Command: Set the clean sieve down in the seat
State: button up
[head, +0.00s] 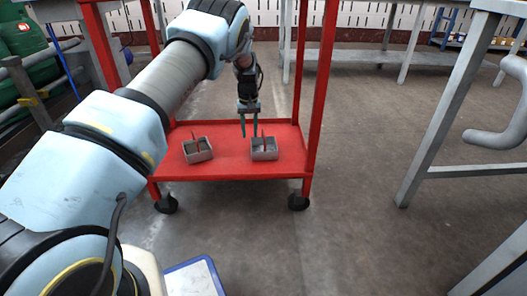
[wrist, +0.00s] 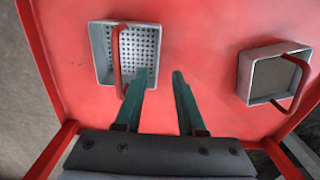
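Two grey square boxes with red handles stand on the lower shelf of a red cart. In the wrist view, the left one has a clean perforated floor, a sieve (wrist: 140,45). It appears to be the right box in the head view (head: 264,155). The other box (wrist: 271,77) has a plain dull grey inside, no holes visible; it appears to be the left box in the head view (head: 198,157). My gripper (wrist: 160,76), with green fingers, is open and empty, also seen in the head view (head: 250,136). Its fingers are beside the sieve's handle, not around it. I cannot identify the seat.
The red shelf (head: 230,170) has bare room between and around the boxes. The cart's red posts (head: 320,90) rise near my arm. A grey table (head: 440,120) stands at the right, and green containers (head: 25,45) at the left.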

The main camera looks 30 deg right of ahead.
jog(key=f+b, duration=0.1)
jog(key=f, duration=0.2)
jog(key=f+b, duration=0.1)
jog(key=f, duration=0.1)
jog(key=shift+s+d+b, duration=0.1)
jog(key=shift+s+b, duration=0.15)
jog(key=shift+b, duration=0.1)
grip_shut()
dwell(1.0)
